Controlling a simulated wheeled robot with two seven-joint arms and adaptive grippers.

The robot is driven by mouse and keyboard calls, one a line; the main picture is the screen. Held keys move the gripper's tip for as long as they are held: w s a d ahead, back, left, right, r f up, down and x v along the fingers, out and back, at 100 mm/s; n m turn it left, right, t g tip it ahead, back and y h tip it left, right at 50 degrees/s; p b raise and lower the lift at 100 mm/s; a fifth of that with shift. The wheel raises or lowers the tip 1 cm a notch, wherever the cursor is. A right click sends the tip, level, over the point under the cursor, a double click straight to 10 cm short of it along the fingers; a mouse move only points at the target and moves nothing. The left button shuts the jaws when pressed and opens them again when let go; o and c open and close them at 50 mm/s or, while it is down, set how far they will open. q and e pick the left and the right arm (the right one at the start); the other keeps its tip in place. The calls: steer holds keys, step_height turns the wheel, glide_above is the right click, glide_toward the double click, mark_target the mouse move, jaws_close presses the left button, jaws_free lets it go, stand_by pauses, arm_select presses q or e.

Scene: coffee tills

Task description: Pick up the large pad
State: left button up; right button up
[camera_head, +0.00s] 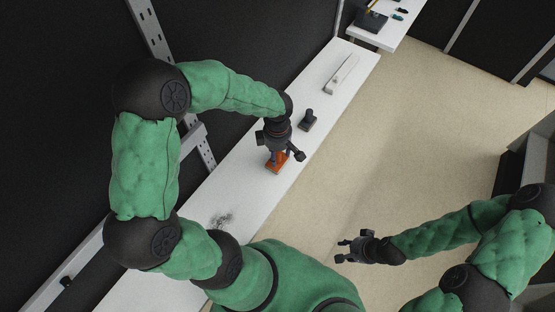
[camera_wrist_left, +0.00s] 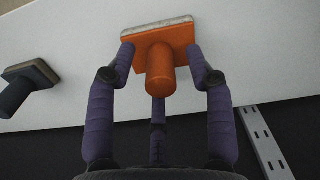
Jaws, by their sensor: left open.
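An orange pad (camera_head: 275,167) with a pale base layer and a round orange handle lies on the white shelf. In the left wrist view the orange pad (camera_wrist_left: 178,36) is straight ahead, its handle pointing at the camera. My left gripper (camera_head: 278,155) is over it, open, with fingers on both sides of the handle and a third finger below; I cannot tell if they touch. A smaller-looking dark pad (camera_head: 308,120) with a handle sits farther along the shelf; it also shows in the left wrist view (camera_wrist_left: 22,90). My right gripper (camera_head: 350,249) is open and empty above the floor.
The white shelf (camera_head: 250,201) runs diagonally along the dark wall. Another white table (camera_head: 388,36) holds small dark items. The floor to the right is clear.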

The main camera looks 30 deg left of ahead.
arm_select(q)
steer(key=shift+f, duration=0.65)
jaws_close()
steer(key=shift+r, duration=0.15)
steer(key=shift+r, duration=0.55)
steer(key=s+d+r+p, duration=0.1)
steer(key=s+d+r, duration=0.1)
steer(key=s+r, duration=0.9)
steer(key=s, duration=0.3)
steer(key=shift+d+r, duration=0.15)
steer(key=shift+r, duration=0.2)
